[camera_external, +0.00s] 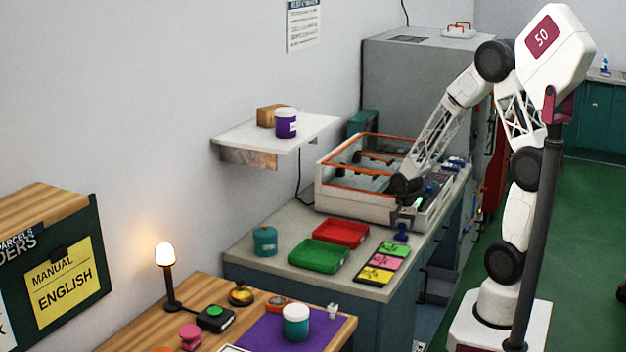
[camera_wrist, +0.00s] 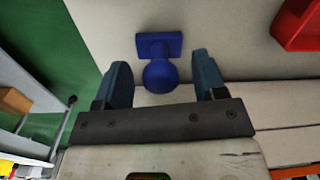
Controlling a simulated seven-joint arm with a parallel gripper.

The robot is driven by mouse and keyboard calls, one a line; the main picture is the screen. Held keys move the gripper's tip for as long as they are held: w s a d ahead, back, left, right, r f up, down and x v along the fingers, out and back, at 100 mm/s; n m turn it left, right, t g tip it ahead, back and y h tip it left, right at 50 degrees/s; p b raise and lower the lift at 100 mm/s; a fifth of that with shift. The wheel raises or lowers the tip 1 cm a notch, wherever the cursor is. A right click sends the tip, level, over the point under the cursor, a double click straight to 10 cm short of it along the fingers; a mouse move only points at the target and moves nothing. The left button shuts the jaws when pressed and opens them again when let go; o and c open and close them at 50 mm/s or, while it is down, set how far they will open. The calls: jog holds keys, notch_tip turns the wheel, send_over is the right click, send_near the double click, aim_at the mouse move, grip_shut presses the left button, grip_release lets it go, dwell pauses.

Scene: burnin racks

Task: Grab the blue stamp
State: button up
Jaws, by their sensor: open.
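The blue stamp (camera_external: 402,233) stands on the grey counter near its right edge, just beyond the colored cards. In the wrist view the blue stamp (camera_wrist: 159,74) shows a round knob and a rectangular base, lying between the two fingers in the picture. My gripper (camera_external: 406,214) points down just above the stamp. The wrist view shows my gripper (camera_wrist: 160,68) open, with one blue finger on each side of the stamp and a visible gap on both sides. Nothing is held. The exact height of the fingers over the knob is hard to tell.
A red tray (camera_external: 341,233) and a green tray (camera_external: 318,255) lie left of the stamp. Green, pink and yellow cards (camera_external: 385,263) lie in front of it. An open white machine with an orange-edged lid (camera_external: 340,200) stands behind. A teal jar (camera_external: 265,241) stands at the counter's left.

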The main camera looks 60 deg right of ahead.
jog(key=shift+f, duration=1.15)
jog(key=c, duration=1)
jog(key=shift+w+r, duration=0.1)
jog(key=shift+r, duration=0.05)
jog(key=shift+r, duration=1.7)
jog(key=s+a, duration=0.2)
jog(key=s, duration=0.3)
jog(key=s+a+r, duration=0.1)
jog(key=s+a, duration=0.1)
jog(key=s, duration=0.3)
jog(key=s+a, duration=0.2)
jog(key=s, duration=0.3)
jog(key=shift+r, duration=0.15)
